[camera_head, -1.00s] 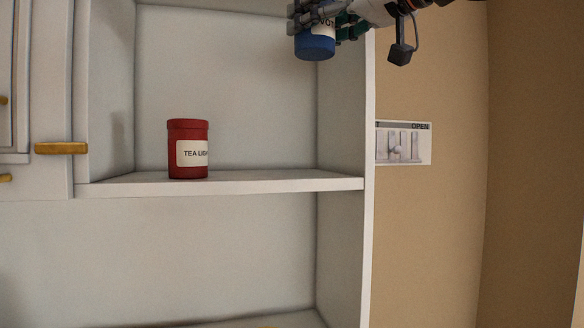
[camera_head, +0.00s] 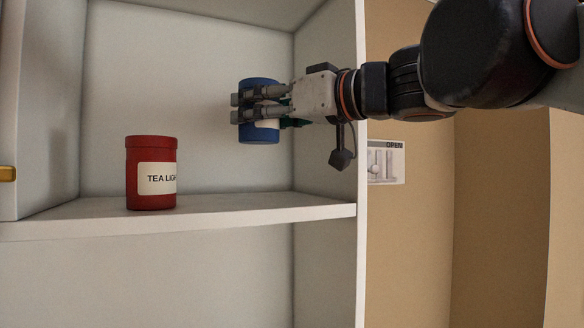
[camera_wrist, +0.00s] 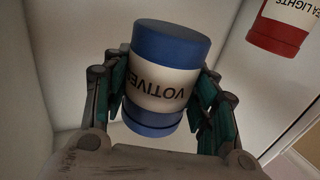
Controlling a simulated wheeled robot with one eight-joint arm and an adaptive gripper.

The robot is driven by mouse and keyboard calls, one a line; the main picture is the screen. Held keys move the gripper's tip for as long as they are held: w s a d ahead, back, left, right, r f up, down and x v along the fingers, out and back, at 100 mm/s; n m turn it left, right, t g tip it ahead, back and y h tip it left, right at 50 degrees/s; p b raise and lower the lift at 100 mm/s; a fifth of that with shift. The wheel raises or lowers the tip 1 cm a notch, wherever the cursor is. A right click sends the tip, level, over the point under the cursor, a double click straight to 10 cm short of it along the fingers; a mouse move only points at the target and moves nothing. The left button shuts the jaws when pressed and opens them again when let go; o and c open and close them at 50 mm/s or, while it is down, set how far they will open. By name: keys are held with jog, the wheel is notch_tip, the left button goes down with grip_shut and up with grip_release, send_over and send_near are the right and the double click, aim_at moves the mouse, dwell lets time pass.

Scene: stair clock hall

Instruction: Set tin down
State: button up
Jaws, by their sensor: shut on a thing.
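My gripper (camera_head: 262,104) is shut on a blue tin (camera_head: 259,136) and holds it in the air above the right part of the shelf (camera_head: 240,208). In the wrist view the blue tin (camera_wrist: 170,48) has a pale label reading VOTIVE, upside down in that view, and sits between both fingers. In the head view the fingers cover much of its label. A red tin (camera_head: 150,146) with a TEA LIGHTS label stands upright on the shelf, left of the held tin and apart from it. It also shows at the upper right of the wrist view (camera_wrist: 275,37).
The shelf is bare to the right of the red tin. The cabinet's right side wall (camera_head: 325,155) stands close to my gripper and runs to the front edge. A small OPEN sign (camera_head: 386,165) hangs on the tan wall outside.

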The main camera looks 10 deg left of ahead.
aim_at(263, 143)
jog(key=f, duration=0.4)
jog(key=shift+s+d+f, duration=0.25)
jog(key=shift+f, duration=0.05)
jog(key=shift+w+a+f+p, duration=0.15)
jog(key=shift+f+p, duration=0.2)
jog(key=shift+f, duration=2)
jog(key=shift+f, duration=0.15)
jog(key=o, duration=1.2)
jog(key=shift+d, duration=0.2)
jog(key=b+v, duration=0.2)
jog(key=v, duration=1)
